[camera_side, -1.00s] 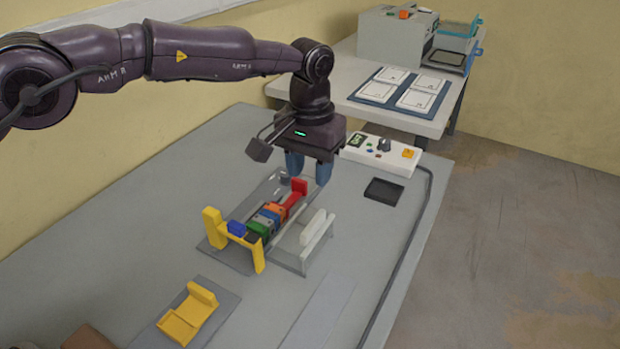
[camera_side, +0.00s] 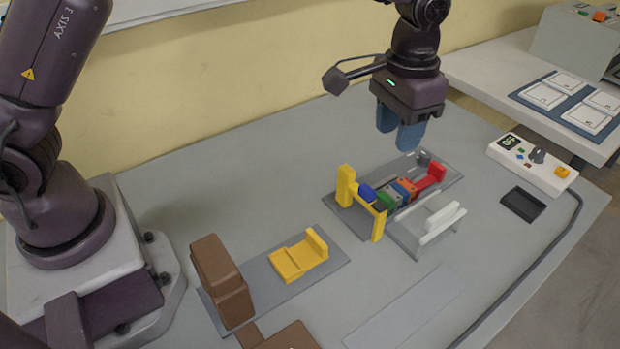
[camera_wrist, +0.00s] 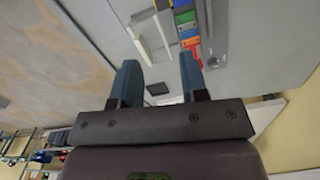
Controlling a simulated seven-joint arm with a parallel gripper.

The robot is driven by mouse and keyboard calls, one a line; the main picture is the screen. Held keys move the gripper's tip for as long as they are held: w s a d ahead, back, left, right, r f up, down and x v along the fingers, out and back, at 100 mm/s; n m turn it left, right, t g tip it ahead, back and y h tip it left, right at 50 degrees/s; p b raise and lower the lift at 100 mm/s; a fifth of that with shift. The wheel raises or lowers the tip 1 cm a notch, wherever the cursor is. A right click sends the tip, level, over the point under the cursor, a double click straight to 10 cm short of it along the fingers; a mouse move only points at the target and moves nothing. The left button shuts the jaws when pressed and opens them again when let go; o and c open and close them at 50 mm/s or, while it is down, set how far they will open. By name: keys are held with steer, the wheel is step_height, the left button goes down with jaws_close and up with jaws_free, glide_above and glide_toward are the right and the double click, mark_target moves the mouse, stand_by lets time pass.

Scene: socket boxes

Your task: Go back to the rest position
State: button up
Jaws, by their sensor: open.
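My gripper (camera_side: 400,135) hangs above the far end of the socket fixture, its two blue fingers pointing down. In the wrist view the fingers (camera_wrist: 160,80) are apart with nothing held between them. Below it, a row of colored blocks (camera_side: 395,194), blue, green, grey and orange among them, lies between a yellow frame (camera_side: 347,187) and a red end piece (camera_side: 431,177) on a grey plate. The row also shows at the top of the wrist view (camera_wrist: 187,28). The fingers appear clear of the blocks.
A yellow bracket (camera_side: 299,259) and brown blocks (camera_side: 222,280) are nearer my base. A white control box (camera_side: 531,163) and black tray (camera_side: 523,203) stand at the right, with a cable along the table edge.

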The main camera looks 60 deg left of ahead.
steer(key=s+a+r+t, duration=0.2)
steer(key=s+a+r, duration=0.2)
steer(key=s, duration=0.4)
steer(key=s+a+r+n+t, duration=0.1)
steer(key=s+a+r, duration=0.3)
steer(key=s+a, duration=0.2)
steer(key=s+a+r+n+t, duration=0.1)
steer(key=s+a+r, duration=0.3)
steer(key=s, duration=0.7)
steer(key=shift+a+t, duration=0.8)
steer(key=shift+a, duration=0.1)
